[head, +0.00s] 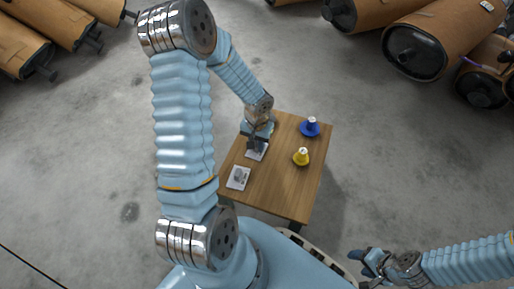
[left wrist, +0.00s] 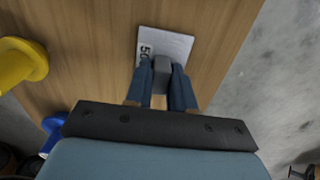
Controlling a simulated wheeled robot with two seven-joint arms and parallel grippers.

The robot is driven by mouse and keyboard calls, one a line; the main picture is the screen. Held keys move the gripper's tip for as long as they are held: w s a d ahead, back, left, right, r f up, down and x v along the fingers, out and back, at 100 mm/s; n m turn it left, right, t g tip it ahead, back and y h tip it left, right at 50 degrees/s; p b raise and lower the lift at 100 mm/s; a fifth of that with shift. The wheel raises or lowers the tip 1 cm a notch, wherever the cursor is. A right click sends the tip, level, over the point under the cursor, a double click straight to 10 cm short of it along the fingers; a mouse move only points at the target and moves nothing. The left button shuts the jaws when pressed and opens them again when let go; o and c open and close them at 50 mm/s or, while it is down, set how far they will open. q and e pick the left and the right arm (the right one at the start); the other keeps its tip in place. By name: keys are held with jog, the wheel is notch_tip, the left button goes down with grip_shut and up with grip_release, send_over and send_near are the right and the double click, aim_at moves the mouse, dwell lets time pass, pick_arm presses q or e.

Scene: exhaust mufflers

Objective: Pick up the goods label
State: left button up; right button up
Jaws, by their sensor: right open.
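A white goods label (head: 257,151) with printed black marks lies at the table's left side in the head view. It also shows in the left wrist view (left wrist: 172,45). My left gripper (head: 255,145) is right over this label, pointing down. In the left wrist view its two blue fingers (left wrist: 162,85) stand close on either side of a grey block (left wrist: 162,68) at the label. I cannot tell whether they press on it. A second white label (head: 238,177) lies nearer the table's front left. My right gripper (head: 368,262) is open and empty, away from the table.
The wooden table (head: 275,185) also holds a blue object (head: 310,128) at the back right and a yellow one (head: 301,157) at the right. The table's front middle is clear. Several brown mufflers (head: 445,30) lie on the concrete floor beyond.

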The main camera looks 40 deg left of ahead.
pick_arm(q)
grip_shut()
jog(key=shift+r, duration=0.25)
jog(key=r, duration=0.1)
jog(key=r+p, duration=0.1)
jog(key=r, duration=0.1)
jog(key=shift+w+d+r, duration=0.15)
jog(key=shift+d+r, duration=0.2)
jog(key=w+d+r+p, duration=0.1)
jog(key=w+d+r, duration=0.1)
jog(key=d+r, duration=0.6)
jog(key=d, duration=0.5)
jog(key=shift+w+r+p, duration=0.3)
jog(key=shift+r+p, duration=0.1)
